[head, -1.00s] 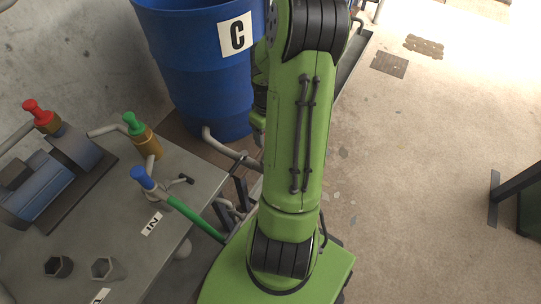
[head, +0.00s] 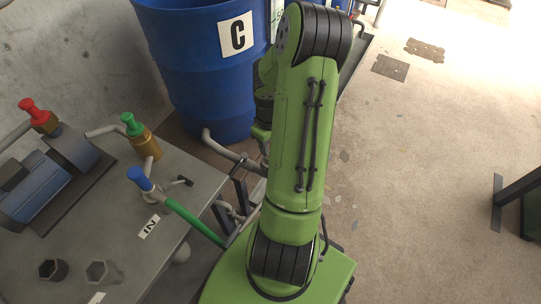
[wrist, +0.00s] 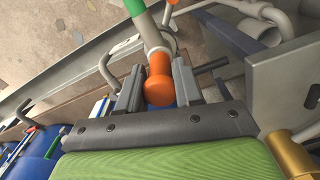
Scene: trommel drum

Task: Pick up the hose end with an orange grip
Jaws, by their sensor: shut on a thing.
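The hose end with an orange grip (wrist: 159,82) shows in the wrist view, with a grey pipe part (wrist: 150,30) and a green section above it. My gripper (wrist: 158,84) has its two grey fingers on either side of the orange grip and is shut on it. In the head view my green arm hides the gripper and the orange grip. A green hose (head: 195,222) runs from the table toward my arm.
A metal table (head: 120,250) at the left carries a pump and red, green and blue capped fittings. A blue barrel marked C (head: 200,80) stands behind. In the wrist view, grey pipes (wrist: 260,25) and a metal panel are close at the right. Open floor (head: 430,150) lies at the right.

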